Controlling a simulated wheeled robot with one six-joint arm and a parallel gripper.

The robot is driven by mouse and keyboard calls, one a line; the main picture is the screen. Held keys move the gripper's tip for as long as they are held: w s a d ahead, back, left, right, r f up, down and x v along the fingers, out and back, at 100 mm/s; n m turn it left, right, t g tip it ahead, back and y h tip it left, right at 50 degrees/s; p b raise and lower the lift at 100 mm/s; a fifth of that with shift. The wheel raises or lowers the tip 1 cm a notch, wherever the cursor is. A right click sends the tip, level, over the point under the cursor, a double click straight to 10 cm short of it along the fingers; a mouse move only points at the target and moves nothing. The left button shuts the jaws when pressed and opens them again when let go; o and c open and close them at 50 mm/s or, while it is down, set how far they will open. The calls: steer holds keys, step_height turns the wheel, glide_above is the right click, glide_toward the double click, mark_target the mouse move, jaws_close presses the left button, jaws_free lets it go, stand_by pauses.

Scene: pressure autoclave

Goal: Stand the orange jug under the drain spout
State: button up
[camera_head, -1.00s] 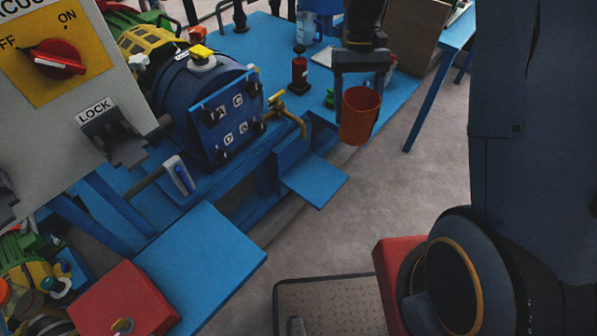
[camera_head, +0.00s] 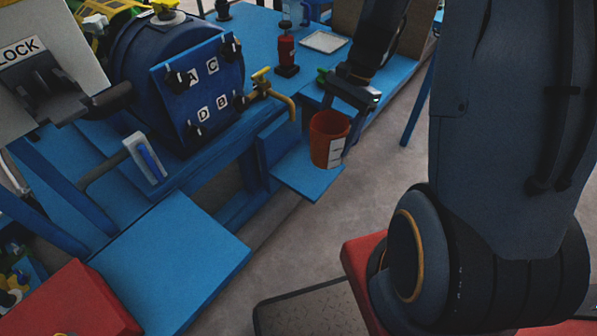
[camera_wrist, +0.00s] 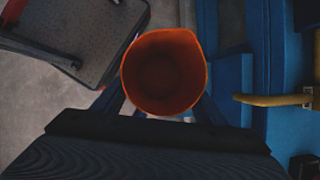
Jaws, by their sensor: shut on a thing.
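The orange jug (camera_head: 326,139) is upright with its open top showing, and a white label is on its side. My gripper (camera_head: 345,118) is shut on the jug. In the wrist view the jug (camera_wrist: 164,72) is seen from above, between my fingers, and looks empty. The brass drain spout (camera_head: 285,99) comes out of the blue vessel and bends down, left of the jug. In the wrist view the spout (camera_wrist: 268,100) is to the right of the jug, apart from it. The jug appears over the outer part of the low blue shelf (camera_head: 306,176); I cannot tell whether it touches.
The blue vessel door (camera_head: 205,90) with lettered knobs stands left of the spout. A dark red bottle-like object (camera_head: 286,52) and a white tray (camera_head: 324,41) are on the blue bench behind. Grey floor is open in front of the shelf.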

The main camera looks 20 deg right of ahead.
steer(key=s+d+f+m+t+b, duration=0.2)
steer(key=d+f+m+b, duration=0.1)
steer(key=f+m+b, duration=0.25)
steer(key=s+d+f+m+t+b, duration=0.1)
steer(key=d+f+m+t+b, duration=0.1)
steer(key=d+f+m+b, duration=0.35)
steer(key=shift+m, duration=0.3)
steer(key=shift+w+a+f+b, duration=0.5)
steer(key=shift+w+a+f, duration=0.3)
steer(key=shift+w+a, duration=1.4)
steer(key=shift+w+a+f+b, duration=0.5)
steer(key=shift+w+a+f, duration=0.25)
steer(key=shift+w+a, duration=1.45)
steer(key=shift+w+a+f+b, duration=0.65)
steer(key=shift+w+a, duration=1)
steer(key=shift+w, duration=1)
steer(key=shift+f, duration=0.3)
steer(key=o, duration=1.1)
steer(key=shift+r, duration=0.1)
steer(key=p+v, duration=0.5)
steer(key=v, duration=0.7)
steer(key=shift+s+a, duration=0.1)
steer(key=shift+s, duration=0.1)
